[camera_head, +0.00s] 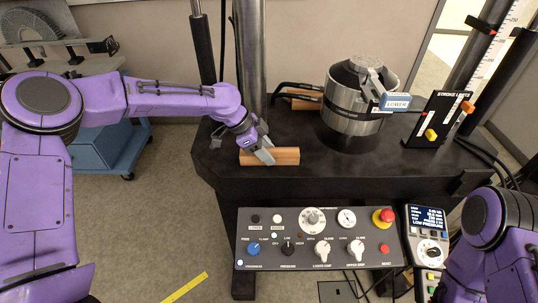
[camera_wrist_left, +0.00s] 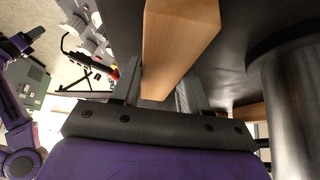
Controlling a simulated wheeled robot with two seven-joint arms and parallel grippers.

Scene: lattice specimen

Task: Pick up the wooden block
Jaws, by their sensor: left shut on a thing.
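The wooden block (camera_head: 284,156) is a light brown bar near the front left of the black machine table. It also shows large in the left wrist view (camera_wrist_left: 180,40), between the two fingers. My left gripper (camera_head: 262,155) is shut on the block near its left end. In the left wrist view the left gripper (camera_wrist_left: 160,92) has a finger on each side of the wood. I cannot tell whether the block is touching the table. My right arm shows at the lower right, but its gripper is out of view.
A metal cylinder (camera_head: 352,112) with a LOWER label stands right of the block, and a second wooden piece (camera_head: 306,103) lies behind. A steel column (camera_head: 250,60) rises behind my gripper. A control panel (camera_head: 318,240) with knobs and a red button sits in front, below the table (camera_head: 225,165).

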